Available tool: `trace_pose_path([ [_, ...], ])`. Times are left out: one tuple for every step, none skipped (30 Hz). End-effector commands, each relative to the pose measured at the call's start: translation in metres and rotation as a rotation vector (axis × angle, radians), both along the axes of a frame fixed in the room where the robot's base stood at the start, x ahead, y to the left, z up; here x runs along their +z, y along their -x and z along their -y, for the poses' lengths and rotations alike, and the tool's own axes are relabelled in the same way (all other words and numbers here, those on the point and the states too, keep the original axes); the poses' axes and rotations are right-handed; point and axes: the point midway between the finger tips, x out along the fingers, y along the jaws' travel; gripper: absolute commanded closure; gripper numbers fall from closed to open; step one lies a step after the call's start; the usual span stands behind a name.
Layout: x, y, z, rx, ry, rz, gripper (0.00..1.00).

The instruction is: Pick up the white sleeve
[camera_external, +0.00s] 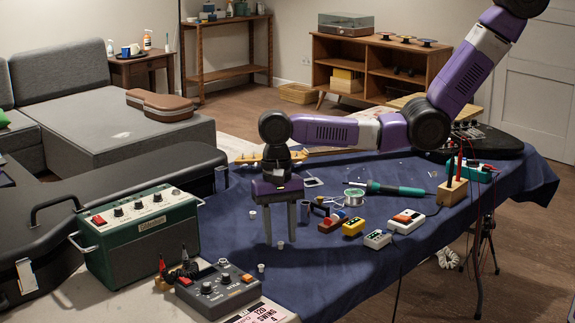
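Several small pale, ring-like pieces lie on the blue cloth, and I cannot tell for sure which is the white sleeve. One small white piece (280,245) shows low between the fingers of my gripper (280,240). Another white piece (252,214) is left of the fingers, and a third white piece (261,268) is nearer the camera. My gripper points straight down with its two grey fingers apart, tips low over the cloth. I cannot tell whether the fingers touch the piece between them.
The blue-clothed table (345,275) has clear cloth at its front. A green amplifier (142,236) and a grey control box (217,288) stand left. Yellow pedal (353,227), white pedals (377,239), a solder spool (354,197) and a soldering iron (390,189) lie right of my gripper.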

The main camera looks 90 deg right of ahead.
Motion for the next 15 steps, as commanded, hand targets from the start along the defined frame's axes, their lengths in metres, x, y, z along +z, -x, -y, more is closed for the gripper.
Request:
trace_pose_path([
  [-0.0053,0.0007,-0.0004,0.000,0.000,-0.002,0.60],
  [-0.0073,0.0006,-0.0008,0.000,0.000,-0.001,0.60],
  [-0.0093,0.0005,-0.0011,0.000,0.000,0.000,0.60],
  [-0.0103,0.0006,-0.0013,0.000,0.000,0.000,0.60],
  [-0.0109,0.0006,-0.0014,0.000,0.000,0.000,0.60],
  [-0.0112,0.0007,-0.0015,0.000,0.000,0.000,0.60],
  [-0.0112,0.0007,-0.0015,0.001,0.000,0.000,0.60],
  [-0.0112,0.0007,-0.0016,0.001,0.000,0.000,0.60],
  [-0.0111,0.0006,-0.0016,0.001,0.000,0.001,0.60],
  [-0.0111,0.0006,-0.0016,0.001,0.000,0.001,0.60],
  [-0.0111,0.0006,-0.0016,0.001,0.000,0.001,0.62],
  [-0.0110,0.0006,-0.0016,0.001,0.000,0.001,0.70],
  [-0.0110,0.0006,-0.0016,0.001,0.000,0.001,0.76],
  [-0.0110,0.0006,-0.0016,0.001,0.000,0.001,0.82],
  [-0.0110,0.0006,-0.0016,0.001,0.000,0.001,0.90],
])
